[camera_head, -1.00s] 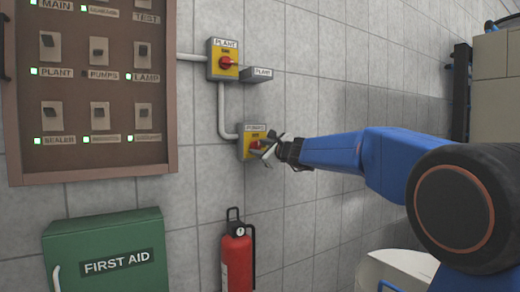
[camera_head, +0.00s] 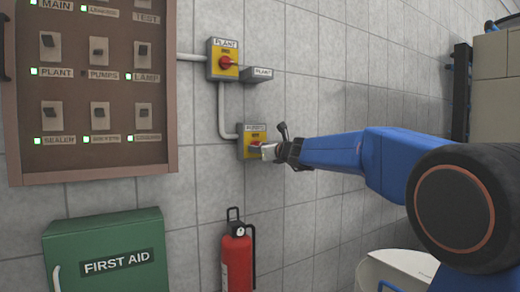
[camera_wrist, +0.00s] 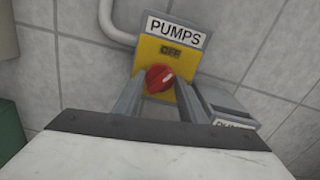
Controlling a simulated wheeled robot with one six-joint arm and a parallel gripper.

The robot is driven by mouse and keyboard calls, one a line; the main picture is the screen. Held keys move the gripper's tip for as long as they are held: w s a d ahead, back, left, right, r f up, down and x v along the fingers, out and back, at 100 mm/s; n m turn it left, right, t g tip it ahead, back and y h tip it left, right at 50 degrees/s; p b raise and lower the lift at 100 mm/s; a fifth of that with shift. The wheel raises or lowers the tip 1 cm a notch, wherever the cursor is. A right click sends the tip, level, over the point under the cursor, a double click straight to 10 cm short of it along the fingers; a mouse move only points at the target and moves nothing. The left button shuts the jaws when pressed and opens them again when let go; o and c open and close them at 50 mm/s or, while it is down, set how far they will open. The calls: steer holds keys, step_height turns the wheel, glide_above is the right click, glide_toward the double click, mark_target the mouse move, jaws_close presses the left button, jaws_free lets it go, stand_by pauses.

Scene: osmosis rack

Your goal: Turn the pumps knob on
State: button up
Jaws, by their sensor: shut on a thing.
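The pumps knob is a red rotary knob (camera_wrist: 160,77) with a white mark. It sits on a yellow and grey switch box (camera_wrist: 163,50) labelled PUMPS. The box also shows on the wall in the head view (camera_head: 253,130). My gripper (camera_wrist: 160,92) is shut on the knob, with one finger on each side of it. In the head view my gripper (camera_head: 263,150) reaches the box from the right and hides most of the knob. A small word above the knob is too blurred to read surely.
A PLANT switch box (camera_head: 222,62) with a red knob is above, with a small grey labelled block (camera_head: 258,76) beside it. A panel (camera_head: 90,160) of switches is at left. A first aid box (camera_head: 105,225) and fire extinguisher (camera_head: 237,262) are below.

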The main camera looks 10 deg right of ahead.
steer(key=m, duration=1.1)
steer(key=shift+f, duration=0.1)
steer(key=shift+m, duration=0.5)
steer(key=o, duration=1.1)
steer(key=shift+c, duration=0.2)
steer(key=v, duration=1.7)
steer(key=shift+s, duration=0.2)
